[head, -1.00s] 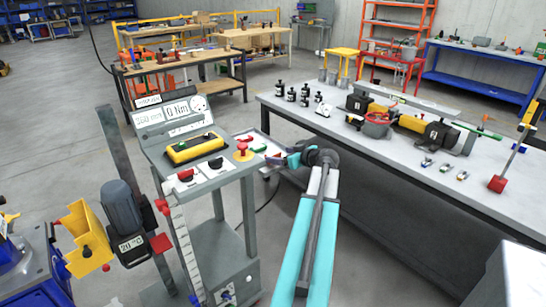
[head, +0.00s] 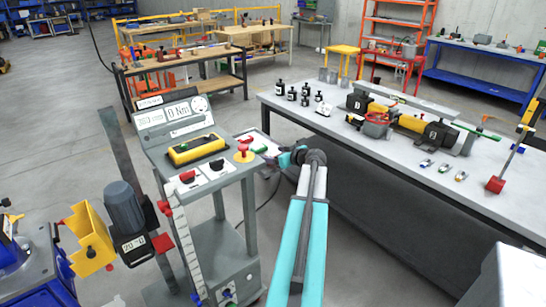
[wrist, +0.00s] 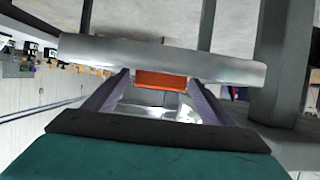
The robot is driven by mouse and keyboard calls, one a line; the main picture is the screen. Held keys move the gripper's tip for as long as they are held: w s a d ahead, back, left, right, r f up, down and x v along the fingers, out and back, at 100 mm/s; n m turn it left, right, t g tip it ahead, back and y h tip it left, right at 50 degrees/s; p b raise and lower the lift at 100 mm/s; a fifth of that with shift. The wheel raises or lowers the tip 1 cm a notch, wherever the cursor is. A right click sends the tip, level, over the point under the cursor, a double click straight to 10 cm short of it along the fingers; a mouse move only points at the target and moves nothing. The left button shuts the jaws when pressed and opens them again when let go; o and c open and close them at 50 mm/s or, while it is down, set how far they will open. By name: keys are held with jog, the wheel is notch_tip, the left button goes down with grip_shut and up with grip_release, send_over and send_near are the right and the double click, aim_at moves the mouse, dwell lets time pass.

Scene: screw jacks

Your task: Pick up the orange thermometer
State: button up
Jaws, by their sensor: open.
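My gripper (head: 278,163) is at the right side of the grey console, beside its small side tray (head: 262,138). In the wrist view my gripper (wrist: 159,84) is open, its two fingers spread apart. An orange block-like thing (wrist: 160,79) shows between the fingertips, partly covered by a pale grey bar (wrist: 160,57) across the picture. It may be the orange thermometer, but I cannot tell its full shape or whether a finger touches it. In the head view my arm and wrist hide that spot, and I cannot make out the thermometer there.
The console (head: 217,176) carries a yellow-and-black device (head: 196,150) and a red knob (head: 244,149). A long workbench (head: 400,163) with bottles and machine parts stands to the right. A motor on a post (head: 125,208) and a yellow bracket (head: 88,240) stand at the left.

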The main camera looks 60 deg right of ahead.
jog(key=shift+w+f, duration=0.1)
jog(key=shift+w, duration=0.05)
dwell(0.4)
jog(key=shift+d, duration=0.1)
jog(key=c, duration=1.3)
jog(key=shift+o, duration=0.2)
jog(key=shift+r, duration=0.2)
jog(key=shift+r+b, duration=0.6)
jog(key=shift+r, duration=0.45)
jog(key=s+a+r+b, duration=0.1)
jog(key=s+a+b, duration=0.1)
jog(key=s+a, duration=0.2)
jog(key=s+a+r+b, duration=0.1)
jog(key=s+a, duration=0.3)
jog(key=s, duration=0.6)
jog(key=shift+r+b, duration=0.3)
jog(key=shift+b, duration=0.3)
